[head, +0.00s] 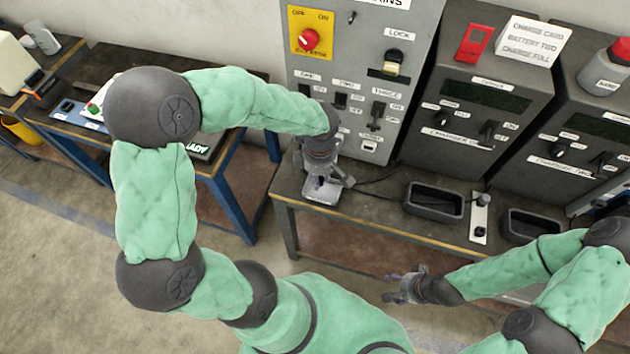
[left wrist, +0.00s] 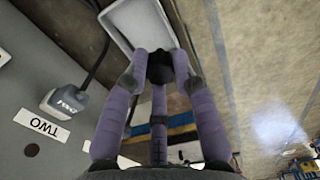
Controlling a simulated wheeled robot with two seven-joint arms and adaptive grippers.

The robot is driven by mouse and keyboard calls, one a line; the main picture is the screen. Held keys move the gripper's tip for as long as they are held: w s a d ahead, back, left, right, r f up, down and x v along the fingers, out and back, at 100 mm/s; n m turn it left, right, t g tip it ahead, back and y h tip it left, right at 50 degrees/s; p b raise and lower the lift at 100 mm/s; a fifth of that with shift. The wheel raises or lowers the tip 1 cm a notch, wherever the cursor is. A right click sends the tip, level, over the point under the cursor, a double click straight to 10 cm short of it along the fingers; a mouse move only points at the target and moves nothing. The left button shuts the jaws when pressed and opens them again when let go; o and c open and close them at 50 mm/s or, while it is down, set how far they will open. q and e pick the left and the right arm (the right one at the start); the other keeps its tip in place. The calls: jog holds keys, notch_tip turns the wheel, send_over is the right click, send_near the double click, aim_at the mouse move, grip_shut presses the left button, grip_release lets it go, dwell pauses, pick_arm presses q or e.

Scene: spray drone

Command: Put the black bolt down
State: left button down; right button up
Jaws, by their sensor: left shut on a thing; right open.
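My left gripper (head: 322,182) is low over the front left part of the bench, at a small light grey tray (head: 318,197). In the left wrist view its fingertips (left wrist: 160,68) are shut on the black bolt (left wrist: 160,65). The bolt appears over the near end of the grey tray (left wrist: 140,22); I cannot tell whether it touches it. My right gripper (head: 402,289) is open and empty in front of the bench.
A grey switch cabinet (head: 352,100) stands behind the tray. Black bins (head: 434,201) and a grey plate with knobs (head: 479,217) are to the right on the bench. A cable runs from a plug (left wrist: 65,101) near the tray. Two dark charger cabinets stand at the back right.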

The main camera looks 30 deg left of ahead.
pick_arm(q)
jog(key=f, duration=0.1)
jog(key=w+a+f, duration=0.1)
jog(key=a+f, duration=0.1)
jog(key=shift+w+a+f+b, duration=0.15)
jog(key=shift+w+f+b, duration=0.1)
jog(key=shift+w+b, duration=0.15)
notch_tip(320, 180, down, 4)
jog(key=shift+w+a+r+b, duration=0.15)
jog(key=shift+r+b, duration=0.05)
jog(key=shift+b, duration=0.25)
jog(key=shift+f, duration=0.1)
jog(key=c, duration=1)
grip_release()
